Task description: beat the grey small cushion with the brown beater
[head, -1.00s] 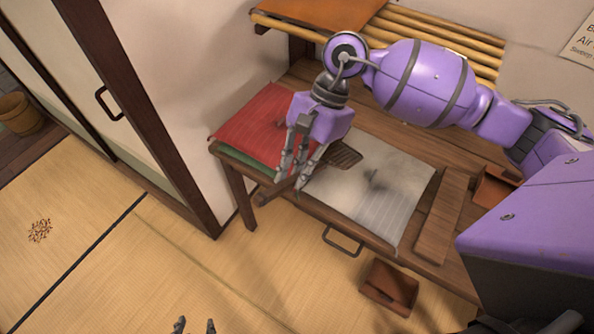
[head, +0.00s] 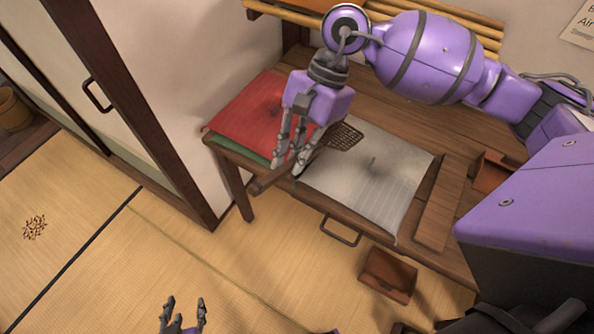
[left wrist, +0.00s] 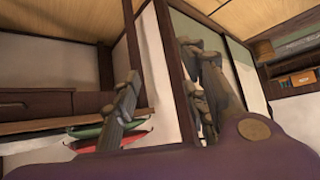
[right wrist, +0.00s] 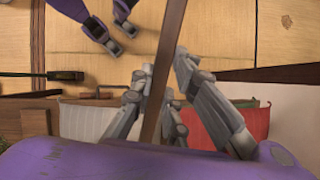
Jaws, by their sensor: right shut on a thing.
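The grey small cushion (head: 395,190) lies flat on the wooden table, with a small dark mark near its middle. My right gripper (head: 292,165) is shut on the brown beater's handle (head: 264,181), near the cushion's left end. The beater's lattice head (head: 346,136) is over the cushion's far left edge; contact cannot be told. In the right wrist view the handle (right wrist: 166,75) runs between the fingers of my right gripper (right wrist: 160,85). My left gripper (head: 185,308) is open and empty over the mat floor; its spread fingers show in the left wrist view (left wrist: 165,90).
A red cushion (head: 245,112) lies on a green one (head: 238,151) left of the grey cushion. A wooden board (head: 440,207) lies to its right. A brown box (head: 388,276) stands on the floor before the table. A sliding door (head: 100,70) stands at the left.

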